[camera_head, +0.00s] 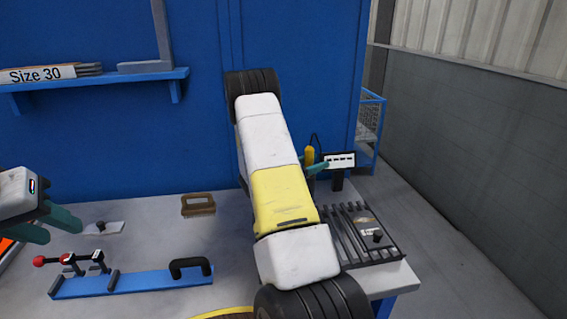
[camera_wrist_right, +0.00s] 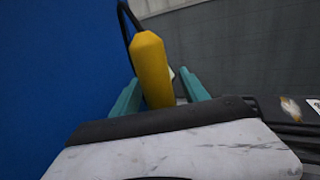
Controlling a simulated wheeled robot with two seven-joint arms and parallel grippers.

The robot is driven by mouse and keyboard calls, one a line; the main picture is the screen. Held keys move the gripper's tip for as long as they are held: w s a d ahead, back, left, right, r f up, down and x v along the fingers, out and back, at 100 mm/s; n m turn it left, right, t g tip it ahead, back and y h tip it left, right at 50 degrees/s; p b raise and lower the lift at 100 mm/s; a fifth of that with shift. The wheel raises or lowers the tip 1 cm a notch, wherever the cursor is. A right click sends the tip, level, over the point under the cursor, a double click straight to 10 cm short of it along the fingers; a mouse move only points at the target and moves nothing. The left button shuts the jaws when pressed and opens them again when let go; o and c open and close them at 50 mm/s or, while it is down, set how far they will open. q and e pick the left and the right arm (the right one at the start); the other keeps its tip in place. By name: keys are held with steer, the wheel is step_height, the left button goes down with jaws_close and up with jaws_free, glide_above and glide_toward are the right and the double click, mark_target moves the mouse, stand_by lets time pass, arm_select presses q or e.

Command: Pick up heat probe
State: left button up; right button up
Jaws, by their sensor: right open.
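The heat probe (camera_head: 309,155), which I take to be the yellow-handled tool with a black cable, stands upright at the back right of the bench. In the right wrist view its yellow handle (camera_wrist_right: 152,70) stands between the teal fingers of my right gripper (camera_wrist_right: 162,88). The fingers are open, with a gap showing on the right side of the handle. In the head view my right gripper (camera_head: 316,167) is partly hidden by my arm. My left gripper (camera_head: 46,226) is at the left edge, its fingers apart and empty. The probe's lower end is hidden.
A small white display box (camera_head: 340,160) stands close right of the probe. A slatted black rack (camera_head: 352,225) lies in front of it. A blue bar with a black handle (camera_head: 135,284) and a brown block (camera_head: 198,204) lie on the bench. A blue wall (camera_head: 120,130) rises behind.

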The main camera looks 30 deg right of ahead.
jaws_close()
stand_by(0.3)
